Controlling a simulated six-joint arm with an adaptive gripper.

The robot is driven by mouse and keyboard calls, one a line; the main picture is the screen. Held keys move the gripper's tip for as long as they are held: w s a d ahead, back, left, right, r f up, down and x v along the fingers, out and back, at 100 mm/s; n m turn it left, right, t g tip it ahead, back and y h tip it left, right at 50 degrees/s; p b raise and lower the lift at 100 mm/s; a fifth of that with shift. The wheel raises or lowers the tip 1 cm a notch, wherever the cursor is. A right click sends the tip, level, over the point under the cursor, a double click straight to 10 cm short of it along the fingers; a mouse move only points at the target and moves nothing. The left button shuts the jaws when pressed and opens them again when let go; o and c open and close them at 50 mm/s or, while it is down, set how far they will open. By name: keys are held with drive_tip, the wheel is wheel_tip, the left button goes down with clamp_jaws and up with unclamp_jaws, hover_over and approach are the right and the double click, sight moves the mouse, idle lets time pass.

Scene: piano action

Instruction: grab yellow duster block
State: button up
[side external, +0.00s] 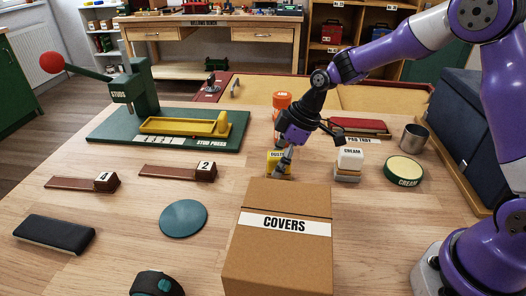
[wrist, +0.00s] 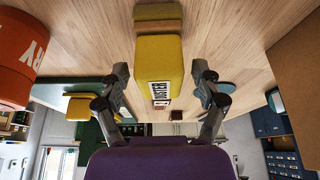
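The yellow duster block (side external: 272,158) stands on the wooden table behind the covers box, partly hidden by my gripper in the side view. In the wrist view my gripper (wrist: 161,72) is open, one finger on each side of the block, with a small gap showing on both sides. I cannot tell exactly how far the fingertips reach along the block.
A cardboard COVERS box (side external: 277,255) stands close in front. An orange bottle (side external: 282,101) is just behind, also at the left in the wrist view (wrist: 22,58). A cream block (side external: 350,159) and round tin (side external: 403,170) are at right. The green stud press (side external: 170,130) is at left.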

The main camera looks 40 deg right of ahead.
drive_tip(key=c, duration=0.9)
